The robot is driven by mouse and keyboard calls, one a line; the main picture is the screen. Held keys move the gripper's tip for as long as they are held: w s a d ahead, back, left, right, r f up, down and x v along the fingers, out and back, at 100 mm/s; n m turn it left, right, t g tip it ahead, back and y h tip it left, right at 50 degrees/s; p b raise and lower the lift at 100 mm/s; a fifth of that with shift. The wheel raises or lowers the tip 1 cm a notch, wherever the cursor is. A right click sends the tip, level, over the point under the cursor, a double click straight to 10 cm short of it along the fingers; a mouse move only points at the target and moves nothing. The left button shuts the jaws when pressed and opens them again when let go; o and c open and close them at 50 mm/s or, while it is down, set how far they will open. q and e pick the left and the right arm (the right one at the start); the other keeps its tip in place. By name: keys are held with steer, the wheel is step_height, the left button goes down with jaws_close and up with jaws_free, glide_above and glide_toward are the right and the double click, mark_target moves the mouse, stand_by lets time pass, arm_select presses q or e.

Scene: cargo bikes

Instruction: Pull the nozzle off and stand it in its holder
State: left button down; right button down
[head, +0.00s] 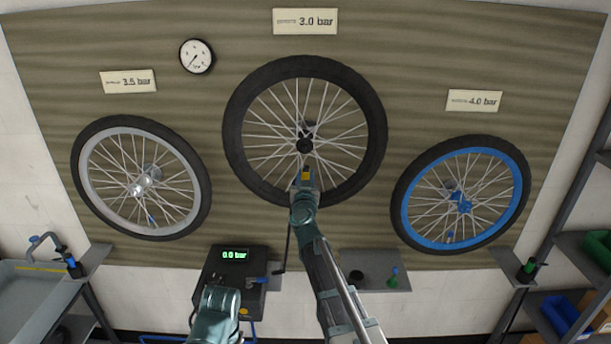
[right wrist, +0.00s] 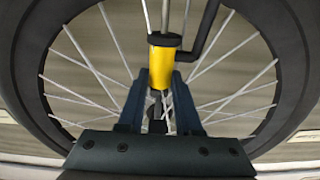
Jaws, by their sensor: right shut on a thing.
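My right gripper (head: 305,184) is in front of the lower spokes of the middle black wheel (head: 240,125), under the 3.0 bar sign. It is shut on the yellow nozzle (head: 305,175). In the right wrist view the nozzle (right wrist: 170,70) stands upright between the two fingers (right wrist: 161,90), with a dark cap and a black hose (right wrist: 207,30) bending from its top. A dark stem shows below it; I cannot tell whether the nozzle is still seated on the valve. A dark round holder (head: 356,276) is on the grey shelf (head: 402,284). My left gripper's fingers do not show.
The black pump box (head: 225,272) reads 0.0 bar and has a blue part at its right. A green-topped item (head: 394,276) stands on the grey shelf. Grey-rimmed (head: 87,180) and blue-rimmed (head: 403,205) wheels flank the middle one. A gauge (head: 197,56) hangs above.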

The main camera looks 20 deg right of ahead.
steer(key=shift+r, duration=0.35)
steer(key=c, duration=0.5)
jaws_free()
steer(key=shift+s, duration=0.1)
steer(key=v, duration=1.3)
steer(key=shift+s+a+b, duration=0.25)
steer(key=shift+s+b, duration=0.05)
steer(key=shift+b, duration=0.05)
